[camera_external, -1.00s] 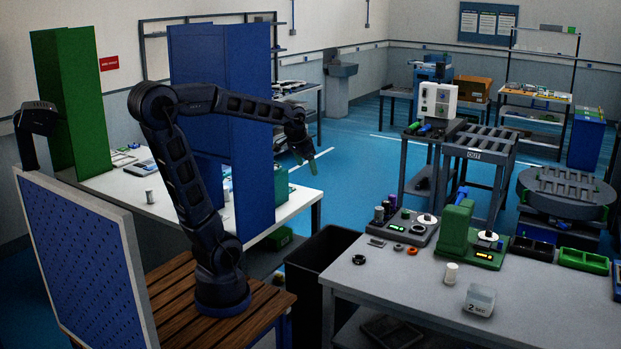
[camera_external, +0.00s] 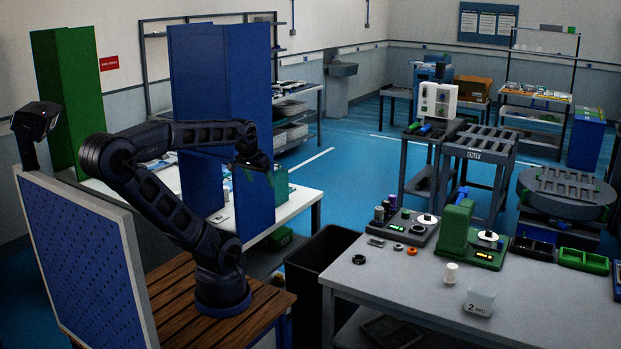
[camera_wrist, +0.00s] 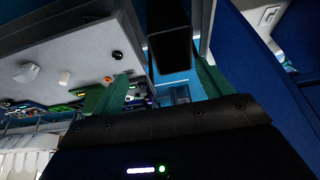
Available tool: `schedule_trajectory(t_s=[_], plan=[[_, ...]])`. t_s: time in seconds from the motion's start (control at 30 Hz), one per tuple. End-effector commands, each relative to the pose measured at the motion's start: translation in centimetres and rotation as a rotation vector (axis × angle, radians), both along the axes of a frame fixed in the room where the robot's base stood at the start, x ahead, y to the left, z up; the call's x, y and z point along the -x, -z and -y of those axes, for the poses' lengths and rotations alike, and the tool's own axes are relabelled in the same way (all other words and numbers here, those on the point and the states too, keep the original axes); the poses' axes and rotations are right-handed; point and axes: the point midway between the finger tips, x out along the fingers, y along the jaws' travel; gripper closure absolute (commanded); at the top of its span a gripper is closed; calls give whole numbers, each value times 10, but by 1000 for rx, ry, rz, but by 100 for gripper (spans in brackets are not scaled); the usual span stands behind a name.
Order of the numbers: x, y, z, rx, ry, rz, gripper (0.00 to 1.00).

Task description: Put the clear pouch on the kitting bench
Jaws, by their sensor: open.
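I cannot pick out the clear pouch in either view. A white-topped bench (camera_external: 294,207) stands behind my arm with tall blue panels on it; I cannot tell whether it is the kitting bench. My gripper (camera_external: 253,168) is open and raised in front of the blue panels (camera_external: 250,205). In the wrist view my gripper (camera_wrist: 163,88) shows its two green fingers spread apart, with nothing seen between them. A strip of white bench top with small items shows at the upper right of that view.
A black bin (camera_external: 318,262) stands between my base and a grey table (camera_external: 400,292). The table carries a green press (camera_external: 456,228), a white cylinder (camera_external: 451,273) and a clear box marked 2 SEC (camera_external: 480,301). A blue pegboard (camera_external: 78,262) stands at left.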

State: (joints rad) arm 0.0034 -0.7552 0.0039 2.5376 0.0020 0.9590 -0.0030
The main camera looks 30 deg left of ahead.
Motion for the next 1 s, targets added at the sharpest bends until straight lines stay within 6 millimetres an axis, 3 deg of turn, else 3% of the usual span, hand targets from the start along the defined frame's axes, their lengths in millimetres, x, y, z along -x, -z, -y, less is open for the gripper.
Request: schedule_trajectory(t_s=[0.17,0.33,0.67,1.0], plan=[[-2,-1,1,-1,5,-1,22],[-22,-13,10,-11,54,-15,22],[-104,-46,59,-53,252,-63,22],[-186,-58,137,-96,463,-108,22]])
